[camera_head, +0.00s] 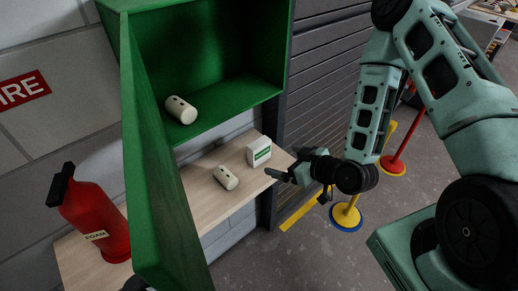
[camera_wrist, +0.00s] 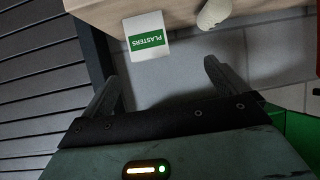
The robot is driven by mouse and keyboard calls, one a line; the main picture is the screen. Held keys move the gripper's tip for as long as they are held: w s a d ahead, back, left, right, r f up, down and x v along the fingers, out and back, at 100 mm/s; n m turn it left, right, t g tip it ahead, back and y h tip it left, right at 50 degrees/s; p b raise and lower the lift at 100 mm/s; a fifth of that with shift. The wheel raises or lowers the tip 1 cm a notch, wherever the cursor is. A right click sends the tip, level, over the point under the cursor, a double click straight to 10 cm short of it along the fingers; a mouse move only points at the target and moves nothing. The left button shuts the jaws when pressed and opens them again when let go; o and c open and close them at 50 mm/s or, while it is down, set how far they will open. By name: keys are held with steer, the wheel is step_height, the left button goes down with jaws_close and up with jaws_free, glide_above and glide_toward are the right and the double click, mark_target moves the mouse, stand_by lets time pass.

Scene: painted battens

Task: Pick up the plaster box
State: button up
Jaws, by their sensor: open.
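The plaster box (camera_head: 259,152) is white with a green label and stands near the right end of the wooden shelf. In the wrist view the box (camera_wrist: 145,34) shows its green "PLASTERS" label, ahead of the fingers and left of the middle of the gap. My gripper (camera_head: 273,176) is open and empty, just in front of and right of the box in the head view. In the wrist view its two fingers (camera_wrist: 161,78) are spread wide, and the box is apart from them.
A white cylinder (camera_head: 226,178) lies left of the box on the wooden shelf (camera_head: 205,198). A similar cylinder (camera_head: 181,109) lies in the green cabinet (camera_head: 226,112) above. A red foam extinguisher (camera_head: 97,220) stands at left. Posts (camera_head: 347,216) stand on the floor at right.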

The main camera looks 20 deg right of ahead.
mark_target(263, 148)
steer(key=shift+m+t+h, duration=0.3)
steer(key=shift+m+t, duration=0.1)
steer(key=shift+t, duration=0.1)
steer(key=x, duration=0.7)
steer(key=d+x, duration=0.1)
steer(key=x, duration=0.2)
steer(key=shift+w+a+f, duration=0.1)
steer(key=shift+w+a, duration=0.05)
steer(key=shift+w, duration=0.35)
steer(key=shift+d+p+x, duration=0.2)
steer(key=shift+p+x, duration=0.95)
steer(key=shift+x, duration=1.2)
steer(key=shift+w+a+f, duration=0.15)
steer(key=shift+w+f, duration=0.2)
steer(key=shift+w, duration=0.25)
steer(key=shift+c, duration=0.4)
steer(key=c, duration=1)
